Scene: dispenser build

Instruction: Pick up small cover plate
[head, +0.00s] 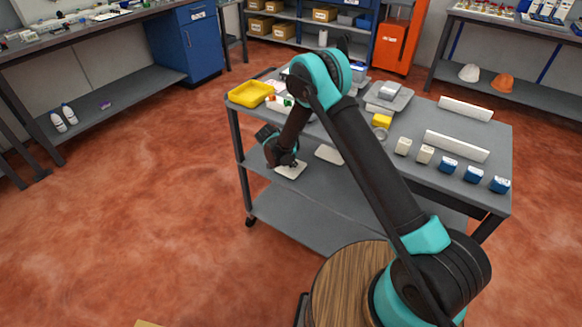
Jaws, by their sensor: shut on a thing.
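A small white cover plate (291,170) is at the left end of the cart's middle shelf (257,158). My gripper (286,164) reaches in from the left and is shut on the plate. The fingertips are small and partly dark against the shelf. I cannot tell whether the plate still touches the shelf. A second pale plate (329,155) lies further right on the same shelf, partly behind my arm.
The cart top (420,120) holds a yellow tray (250,93), two long white bars, a yellow block (382,120) and several small white and blue blocks at the right. The cart's top edge overhangs the middle shelf. The floor left of the cart is clear.

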